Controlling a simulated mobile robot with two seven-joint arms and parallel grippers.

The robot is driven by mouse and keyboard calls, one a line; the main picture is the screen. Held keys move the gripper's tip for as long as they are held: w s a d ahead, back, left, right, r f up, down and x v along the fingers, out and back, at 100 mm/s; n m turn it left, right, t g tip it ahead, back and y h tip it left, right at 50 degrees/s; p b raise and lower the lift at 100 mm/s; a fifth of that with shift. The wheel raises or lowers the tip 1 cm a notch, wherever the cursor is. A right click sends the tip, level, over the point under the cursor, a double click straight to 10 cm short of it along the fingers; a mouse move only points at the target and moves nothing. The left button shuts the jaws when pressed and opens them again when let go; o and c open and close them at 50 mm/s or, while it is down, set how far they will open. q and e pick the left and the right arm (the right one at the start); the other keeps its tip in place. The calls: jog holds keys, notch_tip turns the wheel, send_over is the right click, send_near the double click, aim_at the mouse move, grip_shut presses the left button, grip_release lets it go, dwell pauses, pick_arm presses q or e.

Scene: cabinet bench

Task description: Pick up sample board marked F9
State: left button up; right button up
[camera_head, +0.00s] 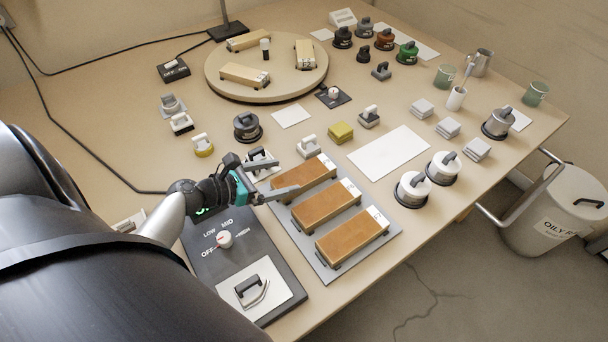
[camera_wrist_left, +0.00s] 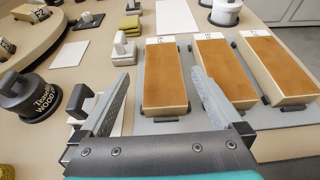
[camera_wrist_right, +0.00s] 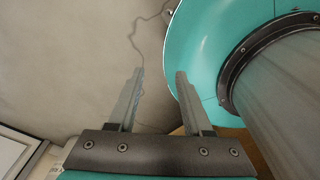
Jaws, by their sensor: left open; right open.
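Three brown-topped sample boards lie side by side on a grey tray (camera_head: 292,228): a far one (camera_head: 305,180), a middle one (camera_head: 326,206) and a near one (camera_head: 352,238). My left gripper (camera_head: 285,176) is open and empty beside the far board. In the left wrist view that board (camera_wrist_left: 165,85) shows beyond and between the fingers (camera_wrist_left: 160,76); the middle (camera_wrist_left: 222,72) and near (camera_wrist_left: 276,70) boards are to the right. My right gripper (camera_wrist_right: 160,72) is open and empty, above the floor.
A round turntable (camera_head: 222,84) at the back holds more boards. A dark control panel (camera_head: 205,245) with a knob lies beside the tray. Lidded containers (camera_head: 412,188) stand to the right, near a bare white sheet (camera_head: 388,152). A bin (camera_head: 552,215) stands on the floor.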

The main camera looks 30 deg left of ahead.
aim_at(308, 172)
pick_arm(q)
jog(key=shift+w+d+f, duration=0.2)
jog(key=shift+w+f, duration=0.1)
jog(key=shift+w, duration=0.25)
jog(key=shift+w+d+f, duration=0.15)
jog(key=shift+w+f, duration=0.05)
jog(key=shift+w, duration=0.2)
jog(key=b+x, duration=0.2)
jog(key=x, duration=0.2)
jog(key=shift+w+d+f, duration=0.1)
jog(key=shift+d+f, duration=0.05)
jog(key=shift+d, duration=0.05)
jog(key=shift+w+d+f, duration=0.1)
jog(key=shift+w+d, duration=0.05)
jog(key=shift+w, duration=0.1)
pick_arm(e)
jog(key=shift+t, duration=0.3)
jog(key=w+d+f, duration=0.2)
jog(key=w, duration=0.1)
jog(key=shift+d, duration=0.15)
pick_arm(q)
jog(key=c, duration=1.3)
jog(key=shift+c, duration=0.6)
pick_arm(e)
jog(key=shift+s, duration=0.2)
